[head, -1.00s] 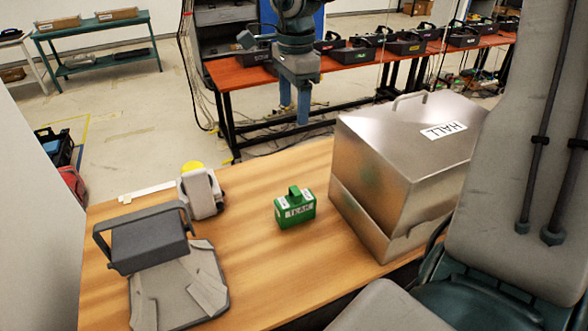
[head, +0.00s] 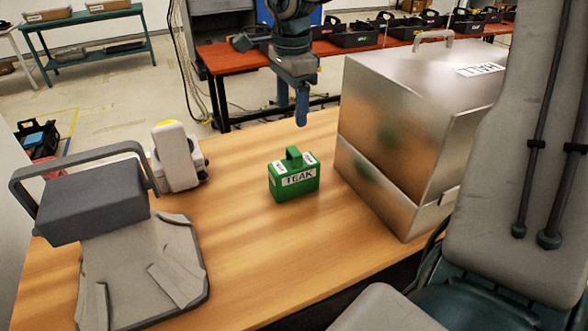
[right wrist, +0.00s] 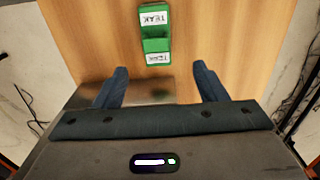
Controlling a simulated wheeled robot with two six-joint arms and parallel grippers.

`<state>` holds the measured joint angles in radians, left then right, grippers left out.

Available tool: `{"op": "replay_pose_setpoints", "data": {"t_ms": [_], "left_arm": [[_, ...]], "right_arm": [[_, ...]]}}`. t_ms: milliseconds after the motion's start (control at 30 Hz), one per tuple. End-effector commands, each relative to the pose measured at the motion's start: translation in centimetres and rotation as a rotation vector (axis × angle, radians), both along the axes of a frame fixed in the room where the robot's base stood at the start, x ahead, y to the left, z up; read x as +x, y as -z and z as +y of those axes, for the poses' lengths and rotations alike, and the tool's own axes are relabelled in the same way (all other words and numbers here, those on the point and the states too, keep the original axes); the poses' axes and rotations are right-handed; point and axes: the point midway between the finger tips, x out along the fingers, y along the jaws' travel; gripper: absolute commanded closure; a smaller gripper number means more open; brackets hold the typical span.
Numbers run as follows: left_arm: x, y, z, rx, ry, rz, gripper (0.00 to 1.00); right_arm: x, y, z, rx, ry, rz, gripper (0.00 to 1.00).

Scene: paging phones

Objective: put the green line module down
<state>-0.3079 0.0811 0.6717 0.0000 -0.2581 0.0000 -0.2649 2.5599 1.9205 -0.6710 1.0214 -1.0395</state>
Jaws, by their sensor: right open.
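The green line module (head: 293,184), a small box with a handle and white TEAK labels, stands upright on the wooden table (head: 255,245). My right gripper (head: 292,102) is open and empty, pointing down beyond the module in the head view and apart from it. In the right wrist view the module (right wrist: 155,42) lies ahead of the gap between the two spread blue fingers (right wrist: 162,85), with nothing between them. My left gripper is not in view.
A metal box (head: 395,135) with a HALL label stands right of the module. A grey device with a handle (head: 95,200) and a pale handset-like unit (head: 177,157) stand left. Bare table lies in front of the module. A red-topped bench (head: 235,62) with dark trays is behind.

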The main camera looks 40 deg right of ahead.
Motion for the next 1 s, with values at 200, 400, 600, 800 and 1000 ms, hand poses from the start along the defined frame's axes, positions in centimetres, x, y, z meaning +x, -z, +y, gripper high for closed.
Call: {"op": "replay_pose_setpoints", "data": {"t_ms": [200,400,600,800,1000], "left_arm": [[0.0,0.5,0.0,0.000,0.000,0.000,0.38],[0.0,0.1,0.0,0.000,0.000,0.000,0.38],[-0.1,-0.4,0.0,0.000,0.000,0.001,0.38],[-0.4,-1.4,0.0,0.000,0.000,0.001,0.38],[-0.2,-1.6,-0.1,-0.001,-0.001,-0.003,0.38]], "right_arm": [[-0.1,2.8,0.0,0.001,-0.001,0.005,0.35],[-0.1,5.5,0.0,0.000,-0.001,0.003,0.35],[-0.3,6.9,0.0,0.001,-0.001,0.003,0.35],[-0.8,9.9,0.1,0.000,-0.001,0.004,0.35],[-0.8,11.3,0.1,0.001,-0.001,0.000,0.35]]}}
